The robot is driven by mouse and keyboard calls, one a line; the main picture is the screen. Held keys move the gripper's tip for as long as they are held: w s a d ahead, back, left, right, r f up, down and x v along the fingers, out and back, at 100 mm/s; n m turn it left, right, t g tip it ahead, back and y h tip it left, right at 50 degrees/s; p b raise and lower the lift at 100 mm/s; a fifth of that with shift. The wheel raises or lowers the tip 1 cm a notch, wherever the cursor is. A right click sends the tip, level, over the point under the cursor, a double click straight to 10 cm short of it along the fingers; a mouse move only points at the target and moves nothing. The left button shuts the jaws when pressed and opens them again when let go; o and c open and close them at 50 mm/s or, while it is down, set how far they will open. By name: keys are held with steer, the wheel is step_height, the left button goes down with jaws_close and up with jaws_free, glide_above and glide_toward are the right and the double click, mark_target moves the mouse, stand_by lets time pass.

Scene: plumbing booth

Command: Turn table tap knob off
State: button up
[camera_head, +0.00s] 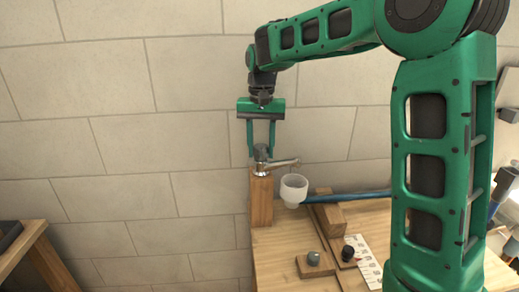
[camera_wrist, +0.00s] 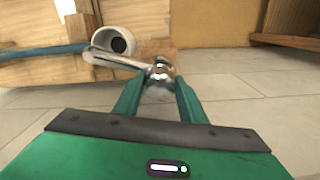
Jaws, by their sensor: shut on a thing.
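The table tap (camera_head: 276,165) is a metal tap on top of an upright wooden post (camera_head: 261,200) at the table's back left corner. Its spout points right, over a white cup (camera_head: 293,189). My gripper (camera_head: 262,152) points down from above, with its two green fingers shut on the tap knob (camera_head: 261,153). In the wrist view the shiny round knob (camera_wrist: 160,73) sits between the fingertips of my gripper (camera_wrist: 160,85). The spout (camera_wrist: 115,60) reaches left toward the white cup (camera_wrist: 114,42). The exact contact of the fingertips is small and partly hidden.
The wooden table (camera_head: 285,245) holds a blue pipe (camera_head: 350,196), a wooden block (camera_head: 327,214), a small grey knob on a wood base (camera_head: 314,260) and a black knob (camera_head: 348,252). A tiled wall (camera_head: 130,130) stands behind. Another wooden table (camera_head: 35,245) is at the far left.

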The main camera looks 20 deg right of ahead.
mark_target(260, 145)
steer(key=shift+w+r, duration=0.15)
steer(key=o, duration=1.1)
steer(key=shift+c, duration=0.2)
step_height(260, 145, up, 11)
steer(key=shift+f, duration=0.2)
